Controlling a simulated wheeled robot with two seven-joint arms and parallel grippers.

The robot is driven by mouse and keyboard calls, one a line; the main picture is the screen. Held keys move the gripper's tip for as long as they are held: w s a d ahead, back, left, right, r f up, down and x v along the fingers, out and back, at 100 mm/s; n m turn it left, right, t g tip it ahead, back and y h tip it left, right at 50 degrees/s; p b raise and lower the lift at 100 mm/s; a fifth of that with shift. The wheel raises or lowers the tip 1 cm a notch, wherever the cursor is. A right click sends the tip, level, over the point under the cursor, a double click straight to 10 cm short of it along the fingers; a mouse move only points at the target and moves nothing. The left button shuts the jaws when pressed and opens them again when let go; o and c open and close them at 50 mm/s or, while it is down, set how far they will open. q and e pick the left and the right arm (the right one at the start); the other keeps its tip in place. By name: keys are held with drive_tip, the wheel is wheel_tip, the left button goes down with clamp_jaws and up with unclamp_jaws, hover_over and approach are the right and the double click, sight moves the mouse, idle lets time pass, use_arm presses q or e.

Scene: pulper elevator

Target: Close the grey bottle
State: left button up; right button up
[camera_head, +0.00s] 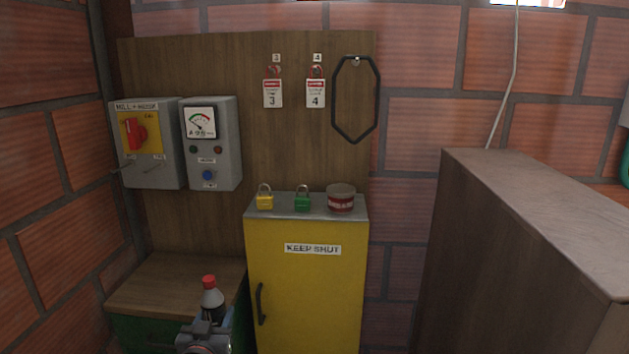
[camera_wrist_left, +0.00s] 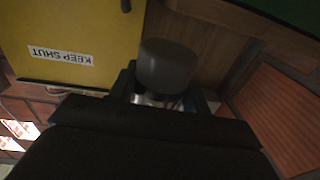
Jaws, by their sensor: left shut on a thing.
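A small bottle (camera_head: 212,299) shows at the bottom of the head view, upright, with a pale grey shoulder and a dark band. A red cap (camera_head: 208,281) sits on its top; I cannot tell how tight it is. My left gripper (camera_head: 207,323) is shut on the bottle's lower part. In the left wrist view, which is upside down, a dark grey cylinder, the bottle's lower end (camera_wrist_left: 166,63), stands out between the fingers (camera_wrist_left: 163,95). The cap is hidden there. My right gripper is not in view.
A yellow cabinet (camera_head: 306,295) marked KEEP SHUT stands right of the bottle, with two padlocks and a red-banded tin (camera_head: 341,197) on top. A wooden-topped bench (camera_head: 170,285) is behind the gripper. Control boxes (camera_head: 211,145) hang on the board. A brown cabinet (camera_head: 480,240) stands at right.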

use_arm(q)
drive_tip(key=s+d+f, duration=0.2)
drive_tip(key=s+f, duration=0.5)
drive_tip(key=f, duration=0.4)
drive_tip(key=shift+d, duration=0.3)
drive_tip(key=shift+s, duration=0.1)
drive_tip(key=w+d+m+g+h, duration=0.2)
drive_tip(key=w+d+m+h, duration=0.2)
drive_tip(key=d, duration=0.3)
drive_tip(key=w+d+r+m+g+h, duration=0.1)
drive_tip(key=w+d+m+g+h, duration=0.1)
drive_tip(key=w+d+m+h, duration=0.2)
drive_tip(key=shift+w+d+r+h, duration=0.2)
drive_tip(key=shift+w+d+h, duration=0.65)
drive_tip(key=shift+d+h, duration=1)
drive_tip(key=shift+d+y, duration=0.25)
